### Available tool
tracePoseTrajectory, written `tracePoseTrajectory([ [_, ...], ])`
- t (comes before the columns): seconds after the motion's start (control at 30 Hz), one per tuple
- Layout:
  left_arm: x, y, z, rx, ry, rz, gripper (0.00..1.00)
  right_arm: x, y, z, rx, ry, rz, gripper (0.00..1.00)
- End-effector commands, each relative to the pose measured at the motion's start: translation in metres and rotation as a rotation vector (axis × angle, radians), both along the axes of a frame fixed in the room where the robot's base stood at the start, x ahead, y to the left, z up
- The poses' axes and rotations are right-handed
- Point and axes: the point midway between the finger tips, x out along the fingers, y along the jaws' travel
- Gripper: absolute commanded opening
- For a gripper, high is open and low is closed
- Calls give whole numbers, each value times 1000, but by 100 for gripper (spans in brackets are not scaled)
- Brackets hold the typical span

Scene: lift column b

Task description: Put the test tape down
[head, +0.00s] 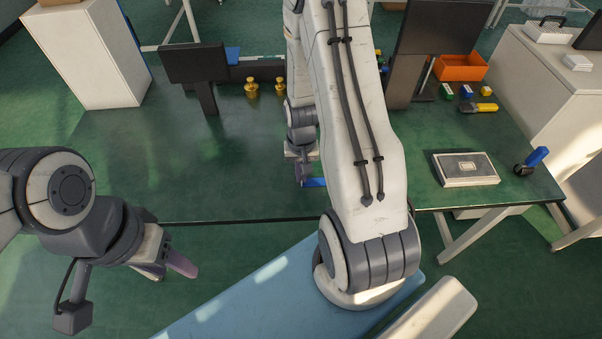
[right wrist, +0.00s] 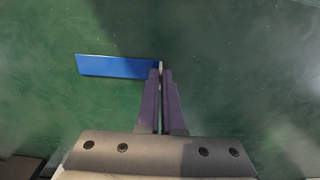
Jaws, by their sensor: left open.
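The test tape, which I take to be a flat blue strip (right wrist: 117,67), reaches left from my right fingertips in the right wrist view. In the head view a short piece of it (head: 315,182) shows beside my right gripper (head: 303,172). In the right wrist view my right gripper (right wrist: 161,75) has its fingers nearly together, with a thin pale edge between the tips at the strip's right end. The strip is over the green table top; I cannot tell if it touches it. My left gripper (head: 168,271) is open and empty, off the table's front edge.
On the green table (head: 130,170) stand brass weights (head: 251,88), monitors (head: 194,63), a grey box (head: 466,169), a blue-handled roller (head: 536,158), an orange bin (head: 461,67) and a yellow tool (head: 478,107). The table's left part is clear. My right arm hides the middle.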

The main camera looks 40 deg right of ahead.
Motion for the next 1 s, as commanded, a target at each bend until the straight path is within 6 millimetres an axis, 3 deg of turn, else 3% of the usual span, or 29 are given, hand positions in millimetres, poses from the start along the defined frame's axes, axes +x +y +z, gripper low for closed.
tracePoseTrajectory([
  [0.03,0,0,0,0,0,0,50,0,0,0,0,0,0,22],
  [0.07,0,0,0,0,0,0,50,0,0,0,0,0,0,33],
  [0.5,0,0,3,0,0,0,50,1,0,9,-1,-4,0,33],
  [1.0,0,0,6,0,0,0,50,1,0,105,-2,-6,0,33],
])
